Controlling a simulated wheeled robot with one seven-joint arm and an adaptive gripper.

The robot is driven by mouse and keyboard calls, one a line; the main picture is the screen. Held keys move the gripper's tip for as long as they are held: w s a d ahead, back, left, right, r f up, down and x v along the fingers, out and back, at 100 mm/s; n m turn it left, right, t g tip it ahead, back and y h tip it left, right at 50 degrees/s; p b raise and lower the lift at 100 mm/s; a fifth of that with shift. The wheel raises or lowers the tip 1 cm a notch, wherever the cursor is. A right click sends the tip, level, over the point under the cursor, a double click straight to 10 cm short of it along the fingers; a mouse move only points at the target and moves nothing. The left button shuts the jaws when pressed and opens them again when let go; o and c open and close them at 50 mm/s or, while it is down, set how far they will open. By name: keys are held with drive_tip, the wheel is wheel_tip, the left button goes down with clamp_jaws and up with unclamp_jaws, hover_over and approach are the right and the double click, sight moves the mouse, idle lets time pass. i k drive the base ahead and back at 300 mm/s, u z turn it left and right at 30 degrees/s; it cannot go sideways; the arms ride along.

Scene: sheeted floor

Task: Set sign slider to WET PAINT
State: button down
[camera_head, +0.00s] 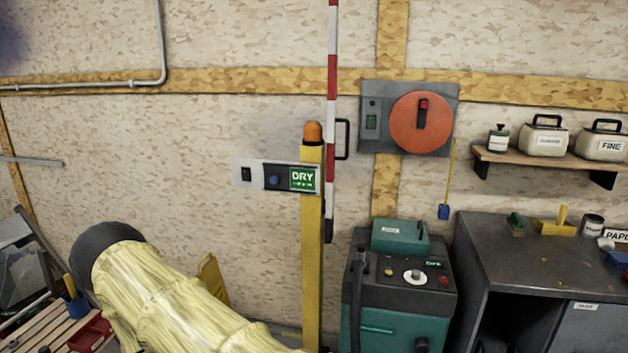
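The sign slider (278,178) is a pale horizontal plate with a dark track, fixed to a yellow post (311,240) with an orange cap. A blue knob (274,180) sits in the track, left of a green panel (304,179) reading DRY. A small dark element (246,174) is at the plate's left end. No WET PAINT text is visible. My arm, in a pale yellow sleeve, crosses the lower left; my gripper is not in view.
A teal and black machine (400,290) stands right of the post, beside a dark workbench (540,250). A red-and-white pole (331,100) rises behind the post. A grey wall box with a red disc (421,123) hangs right.

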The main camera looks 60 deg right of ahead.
sight(275, 177)
drive_tip(key=z, duration=0.65)
drive_tip(key=i, duration=0.85)
drive_tip(key=z, duration=0.6)
